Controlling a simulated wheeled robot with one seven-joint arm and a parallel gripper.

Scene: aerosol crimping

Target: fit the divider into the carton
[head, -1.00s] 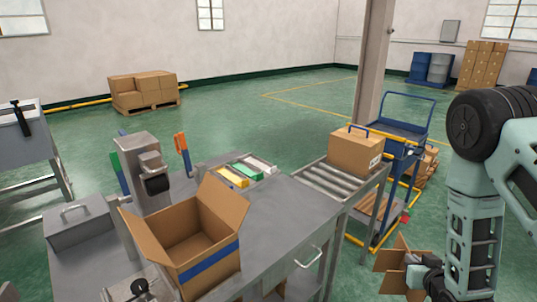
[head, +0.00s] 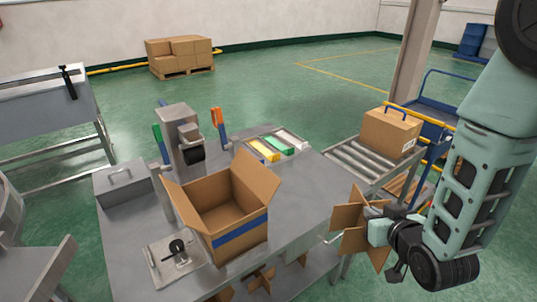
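The open carton (head: 226,246) stands on the metal workbench with its flaps spread and a blue band around its side. Its visible inside looks empty, though its floor is hidden. The cardboard divider (head: 350,216), made of crossed panels, is at my gripper (head: 374,228), to the right of the carton and beyond the bench's right edge. My gripper appears shut on the divider, its fingers partly hidden by the panels. The divider is apart from the carton.
The workbench (head: 300,200) carries a crimping machine (head: 182,135), a lidded metal box (head: 124,185), and colored trays (head: 264,150). More dividers (head: 262,280) sit below the bench top. A roller conveyor (head: 350,160) with a closed carton (head: 390,132) stands behind right.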

